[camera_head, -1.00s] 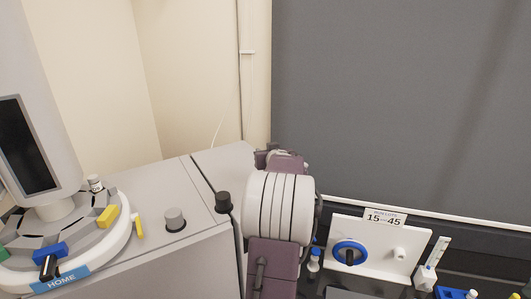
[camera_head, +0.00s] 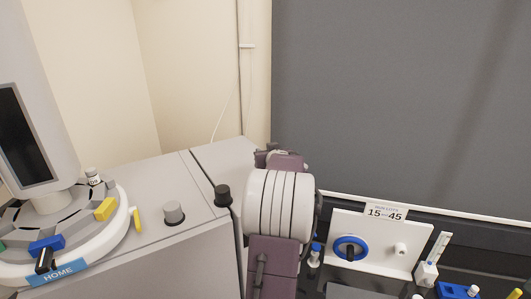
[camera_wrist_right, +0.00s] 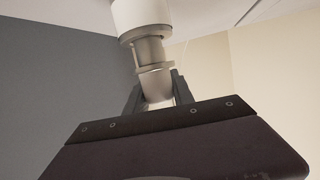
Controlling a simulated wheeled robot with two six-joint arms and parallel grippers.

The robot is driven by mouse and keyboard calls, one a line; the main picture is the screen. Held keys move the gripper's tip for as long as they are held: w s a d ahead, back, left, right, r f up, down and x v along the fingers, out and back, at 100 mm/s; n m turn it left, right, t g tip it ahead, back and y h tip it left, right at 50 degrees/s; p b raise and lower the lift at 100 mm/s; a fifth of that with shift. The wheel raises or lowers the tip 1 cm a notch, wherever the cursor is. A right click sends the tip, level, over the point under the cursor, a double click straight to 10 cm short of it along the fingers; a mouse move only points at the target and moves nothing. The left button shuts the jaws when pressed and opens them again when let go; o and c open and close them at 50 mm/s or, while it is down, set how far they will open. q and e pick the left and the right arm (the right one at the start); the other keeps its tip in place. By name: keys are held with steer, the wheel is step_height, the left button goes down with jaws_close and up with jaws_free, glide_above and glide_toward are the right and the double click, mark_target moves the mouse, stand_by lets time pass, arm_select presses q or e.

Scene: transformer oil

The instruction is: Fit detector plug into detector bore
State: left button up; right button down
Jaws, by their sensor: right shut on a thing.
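My right gripper (camera_wrist_right: 158,92) is shut on a pale, stepped cylindrical piece (camera_wrist_right: 150,52), which I take to be the detector plug. It has a wide white end, a grey neck and a rounded lower part between the dark fingers. In the head view my right arm rises at centre, and its fingers and the held piece cannot be made out clearly. No detector bore can be identified for certain. The grey machine (camera_head: 175,245) stands to the left of the arm, with a grey knob (camera_head: 173,211) and a black knob (camera_head: 223,195) on top. My left gripper is out of view.
A white carousel (camera_head: 118,231) with coloured tabs and a small vial (camera_head: 94,177) sits at left beneath a screen (camera_head: 22,135). At right stand a white panel (camera_head: 375,259) with a blue ring (camera_head: 350,249) and a sign (camera_head: 385,213). The space above the machine is free.

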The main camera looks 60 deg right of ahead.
steer(key=shift+f+b, duration=0.85)
steer(key=shift+f, duration=0.3)
steer(key=c, duration=1)
jaws_free()
steer(key=shift+s, duration=0.1)
steer(key=v, duration=0.8)
steer(key=shift+s+a, duration=0.25)
steer(key=shift+a, duration=0.05)
steer(key=shift+s+a+r, duration=0.1)
steer(key=shift+r, duration=0.1)
